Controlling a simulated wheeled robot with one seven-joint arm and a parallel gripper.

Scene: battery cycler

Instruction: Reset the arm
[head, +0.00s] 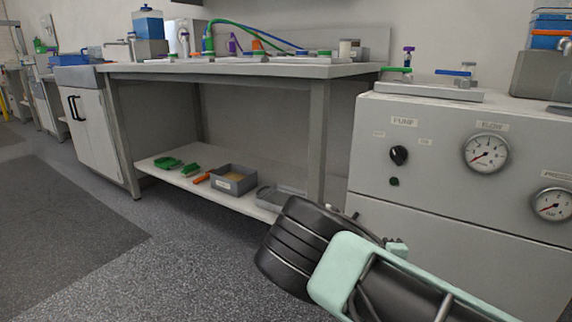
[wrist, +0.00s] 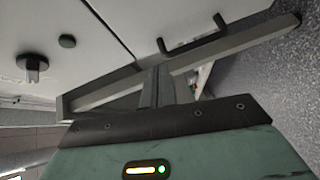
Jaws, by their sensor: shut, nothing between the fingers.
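My gripper (wrist: 158,88) shows in the wrist view, its fingers together and empty, pointing up the picture from the dark bar of its green body. Behind it is the pale front of the pump cabinet, with a black knob and a small round button. My arm, black and mint green, crosses the lower right of the head view, in front of the pump cabinet (head: 440,118). I cannot make out the fingers in the head view.
A workbench (head: 235,70) stands left of the cabinet. Its low shelf holds a grey bin (head: 233,180), green pieces (head: 168,163) and a grey tray (head: 281,198). In the wrist view a dark handle (wrist: 195,38) lies close beyond the fingers. Floor at left is clear.

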